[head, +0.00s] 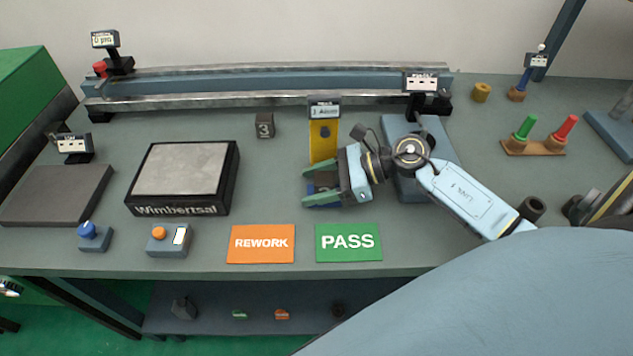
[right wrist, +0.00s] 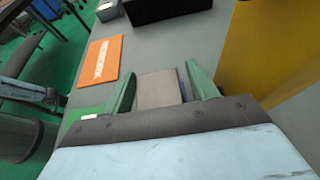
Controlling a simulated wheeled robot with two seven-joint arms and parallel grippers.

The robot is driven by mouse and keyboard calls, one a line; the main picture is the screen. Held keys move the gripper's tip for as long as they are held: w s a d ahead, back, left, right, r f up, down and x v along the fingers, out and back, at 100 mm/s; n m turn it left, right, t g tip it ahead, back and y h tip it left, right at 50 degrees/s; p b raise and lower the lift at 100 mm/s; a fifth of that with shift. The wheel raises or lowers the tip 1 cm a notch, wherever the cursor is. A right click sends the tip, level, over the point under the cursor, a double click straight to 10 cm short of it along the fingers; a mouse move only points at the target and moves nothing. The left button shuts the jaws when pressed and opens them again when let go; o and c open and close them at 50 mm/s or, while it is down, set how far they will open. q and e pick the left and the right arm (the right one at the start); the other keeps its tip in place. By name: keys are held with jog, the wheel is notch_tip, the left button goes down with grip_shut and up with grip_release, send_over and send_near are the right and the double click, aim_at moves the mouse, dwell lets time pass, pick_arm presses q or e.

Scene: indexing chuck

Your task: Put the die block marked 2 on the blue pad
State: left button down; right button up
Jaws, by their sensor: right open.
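A small dark die block (head: 264,125) with a white 3 on its front stands on the bench, left of a yellow upright piece (head: 323,140). My right gripper (head: 322,190) is in front of the yellow piece, its green fingers apart and pointing left. In the right wrist view, a plain grey-brown block (right wrist: 158,88) shows between the open fingers (right wrist: 160,88); no number is visible on it. A bit of blue (right wrist: 183,85) shows beside that block, possibly the blue pad, mostly hidden. I cannot tell whether the fingers touch the block.
The orange REWORK card (head: 262,244) and green PASS card (head: 348,242) lie near the front edge. A black-framed plate (head: 228,180) stands left of the gripper. A long rail (head: 250,83) runs along the back. Green and red pegs (head: 535,145) stand at right.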

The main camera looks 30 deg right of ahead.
jog(key=shift+r, duration=0.2)
jog(key=v, duration=1.2)
